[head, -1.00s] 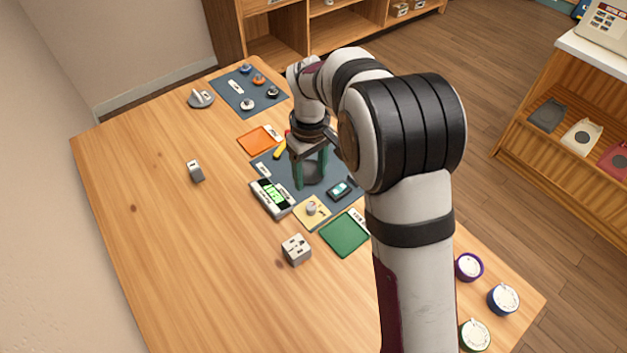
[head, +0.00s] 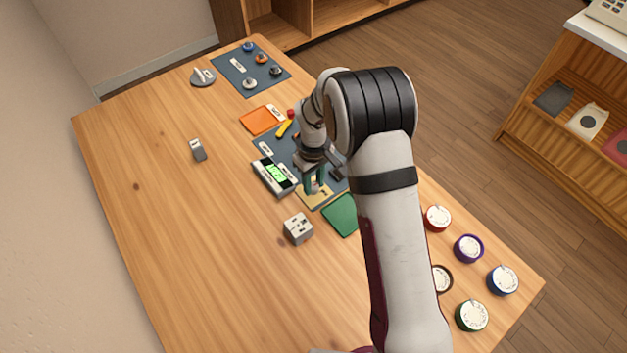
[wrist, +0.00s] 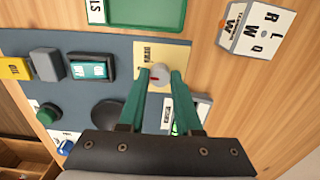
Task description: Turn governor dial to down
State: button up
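The governor dial is a small grey round knob (wrist: 160,76) with a red mark, on a pale yellow plate (wrist: 176,53). A printed word, seemingly DOWN, shows on the plate in the wrist view. In the head view the yellow plate (head: 316,201) is partly hidden by my gripper (head: 315,188). My gripper (wrist: 160,72) points down at the plate, its two green fingers on either side of the knob. It looks open, with narrow gaps beside the knob; I cannot tell whether either finger touches it.
A device with a green screen (head: 274,177) stands close to the left of the plate. A green tray (head: 341,215) and a lettered cube (head: 298,228) lie nearby. An orange tray (head: 262,120) is further back. Several round dials stand at the right edge. The table's left side is mostly clear.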

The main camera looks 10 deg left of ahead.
grip_shut()
jog(key=shift+m, duration=0.3)
jog(key=m, duration=0.4)
jog(key=shift+m, duration=2)
jog(key=o, duration=0.6)
grip_release()
jog(key=shift+c, duration=0.2)
